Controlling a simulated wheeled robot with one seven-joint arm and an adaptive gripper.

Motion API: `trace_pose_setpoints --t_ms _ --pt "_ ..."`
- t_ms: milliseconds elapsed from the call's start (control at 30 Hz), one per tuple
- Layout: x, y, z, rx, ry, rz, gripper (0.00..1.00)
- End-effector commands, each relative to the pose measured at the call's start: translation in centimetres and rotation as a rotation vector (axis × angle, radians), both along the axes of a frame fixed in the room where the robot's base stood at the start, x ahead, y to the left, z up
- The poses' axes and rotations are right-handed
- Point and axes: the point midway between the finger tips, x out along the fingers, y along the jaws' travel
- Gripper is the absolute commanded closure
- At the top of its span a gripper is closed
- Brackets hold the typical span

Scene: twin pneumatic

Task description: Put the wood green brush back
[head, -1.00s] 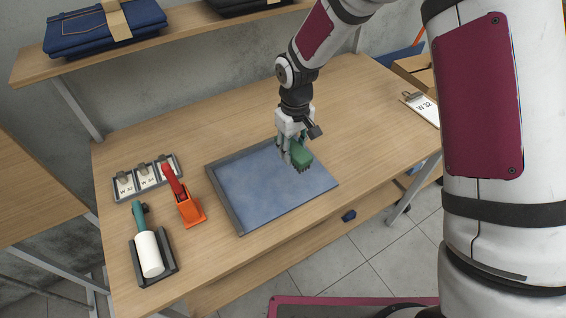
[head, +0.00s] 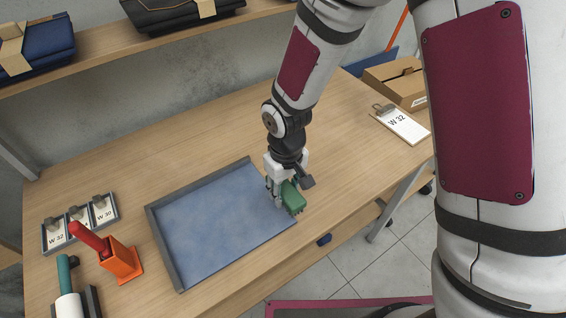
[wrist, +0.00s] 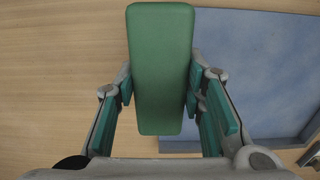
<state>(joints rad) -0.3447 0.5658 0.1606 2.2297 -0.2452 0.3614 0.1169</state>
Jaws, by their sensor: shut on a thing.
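The green brush (head: 292,197) is held in my gripper (head: 279,194), which is shut on it. In the wrist view the green brush body (wrist: 160,70) lies lengthwise between the two teal-padded fingers. In the head view my gripper and the brush are at the right edge of the blue-floored tray (head: 215,215). In the wrist view the brush overlaps bare wood and the tray's edge. I cannot tell how high it is above the table.
Left of the tray stand an orange stand (head: 121,262) with a red-handled tool, a card holder (head: 80,226) and a white roller (head: 68,306) with a teal handle. A clipboard (head: 405,126) and cardboard box (head: 398,82) are at the right. The wood behind the tray is clear.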

Motion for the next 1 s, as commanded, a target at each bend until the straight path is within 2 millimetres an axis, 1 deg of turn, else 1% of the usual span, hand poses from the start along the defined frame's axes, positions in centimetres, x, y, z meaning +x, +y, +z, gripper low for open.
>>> trace_pose_setpoints --t_ms 33,200,300,433,667,700,833,900,1000 --pt "1.4 0.1 -0.1 0.002 -0.001 -0.004 0.90" --pt "5.5 0.7 -0.5 0.002 -0.001 -0.002 0.90" --pt "7.8 1.0 -0.8 0.001 0.000 -0.002 0.90" --pt "10.0 1.3 -1.0 0.001 0.000 -0.001 0.90" --pt "11.7 1.5 -1.1 0.000 0.000 0.000 0.90" --pt "12.3 1.6 -1.2 0.001 -0.001 -0.001 0.90" --pt "11.8 1.6 -3.2 -0.001 0.005 0.001 0.90" --pt "11.9 1.6 -4.0 0.000 0.002 0.001 0.90" --pt "12.0 1.6 -4.5 -0.001 0.001 0.001 0.90"
